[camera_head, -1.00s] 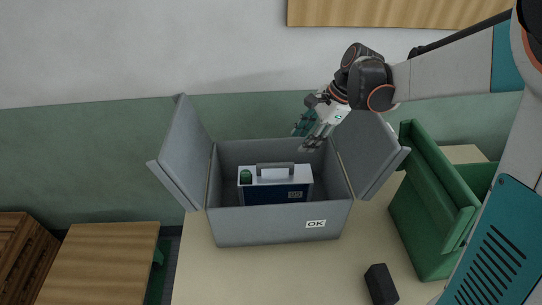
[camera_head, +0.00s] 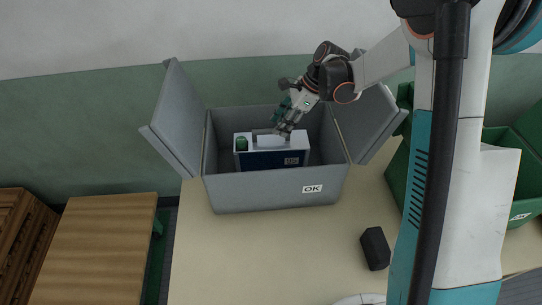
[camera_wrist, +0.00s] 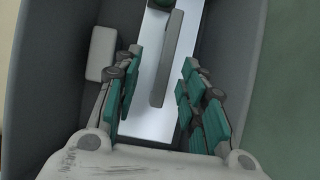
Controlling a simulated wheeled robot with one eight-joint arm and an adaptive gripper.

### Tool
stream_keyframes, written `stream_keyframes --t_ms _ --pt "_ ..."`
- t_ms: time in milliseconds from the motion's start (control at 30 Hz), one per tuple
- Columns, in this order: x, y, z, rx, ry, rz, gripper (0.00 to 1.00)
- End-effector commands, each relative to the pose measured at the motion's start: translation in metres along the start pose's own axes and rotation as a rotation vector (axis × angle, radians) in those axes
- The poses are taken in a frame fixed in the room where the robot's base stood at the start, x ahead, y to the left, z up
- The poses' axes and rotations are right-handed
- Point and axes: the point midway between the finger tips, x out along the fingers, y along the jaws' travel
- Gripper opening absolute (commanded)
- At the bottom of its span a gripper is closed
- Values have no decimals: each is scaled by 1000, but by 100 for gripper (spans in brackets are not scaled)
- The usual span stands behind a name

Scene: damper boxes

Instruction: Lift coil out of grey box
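The coil (camera_head: 268,160) is a white-topped, dark blue block with a green knob and a grey handle. It stands upright inside the open grey box (camera_head: 270,194), whose side flaps are folded out. My gripper (camera_head: 283,134) is over the coil's top, near the handle. In the wrist view my gripper (camera_wrist: 152,95) is open, its teal-padded fingers on either side of the coil's white top (camera_wrist: 150,118). The handle (camera_wrist: 168,60) lies between and ahead of the fingertips. Contact with the handle cannot be made out.
A green box (camera_head: 400,172) stands at right, partly hidden by my arm. A small black block (camera_head: 375,248) lies on the table (camera_head: 240,260), whose front is mostly clear. A wooden surface (camera_head: 105,240) is at left. The wall is close behind the grey box.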

Motion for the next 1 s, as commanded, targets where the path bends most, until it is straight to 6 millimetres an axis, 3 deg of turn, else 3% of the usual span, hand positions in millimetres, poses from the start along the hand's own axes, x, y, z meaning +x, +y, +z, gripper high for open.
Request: stream_keyframes --t_ms 233,533,1000 --pt "14 -2 2 -2 0 1 38" --pt "54 -8 5 -2 0 0 38" --pt "56 -8 5 -1 0 -1 38"
